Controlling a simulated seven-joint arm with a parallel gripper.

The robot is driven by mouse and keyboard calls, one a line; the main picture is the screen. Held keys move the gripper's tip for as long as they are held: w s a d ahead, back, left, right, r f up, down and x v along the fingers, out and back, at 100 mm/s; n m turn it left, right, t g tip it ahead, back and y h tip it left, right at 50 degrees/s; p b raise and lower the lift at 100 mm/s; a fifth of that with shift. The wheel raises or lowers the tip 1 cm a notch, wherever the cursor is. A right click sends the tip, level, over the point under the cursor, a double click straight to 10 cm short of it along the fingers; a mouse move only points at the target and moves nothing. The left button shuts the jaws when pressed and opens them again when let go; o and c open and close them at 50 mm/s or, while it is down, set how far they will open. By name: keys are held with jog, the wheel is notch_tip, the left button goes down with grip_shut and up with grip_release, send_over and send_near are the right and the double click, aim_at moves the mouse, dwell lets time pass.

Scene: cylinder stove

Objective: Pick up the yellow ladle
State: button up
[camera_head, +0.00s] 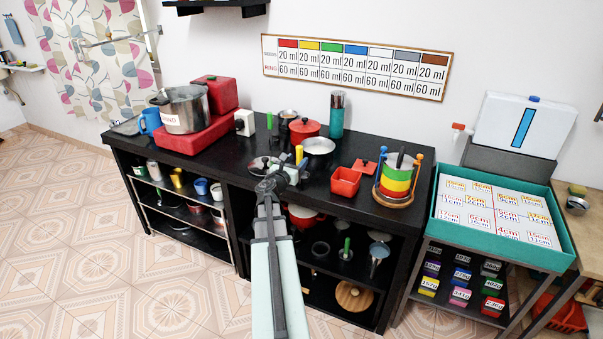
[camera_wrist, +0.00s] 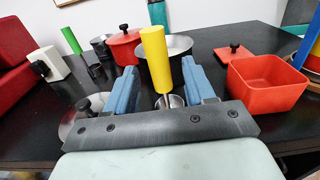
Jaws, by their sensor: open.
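The yellow ladle stands upright on the black counter, its thick yellow handle (camera_wrist: 157,62) pointing up and a metal part (camera_wrist: 169,101) showing at its foot. In the head view its handle (camera_head: 299,154) rises just beyond my gripper (camera_head: 285,170). In the wrist view my gripper (camera_wrist: 160,75) is open, with one blue finger on each side of the handle and a visible gap on both sides. The handle reaches higher than the fingertips in that picture. The lower part of the ladle is partly hidden by the gripper's dark bar.
An open red box (camera_wrist: 268,86) stands close on the right. A metal lid with a black knob (camera_wrist: 84,106) lies close on the left. Behind are a red lidded pot (camera_wrist: 124,46), a pan (camera_wrist: 178,45) and a green-handled tool (camera_wrist: 71,41).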

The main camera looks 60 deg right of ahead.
jog(key=d, duration=0.5)
jog(key=shift+d+r, duration=0.1)
jog(key=shift+d, duration=0.1)
jog(key=shift+c, duration=0.4)
grip_shut()
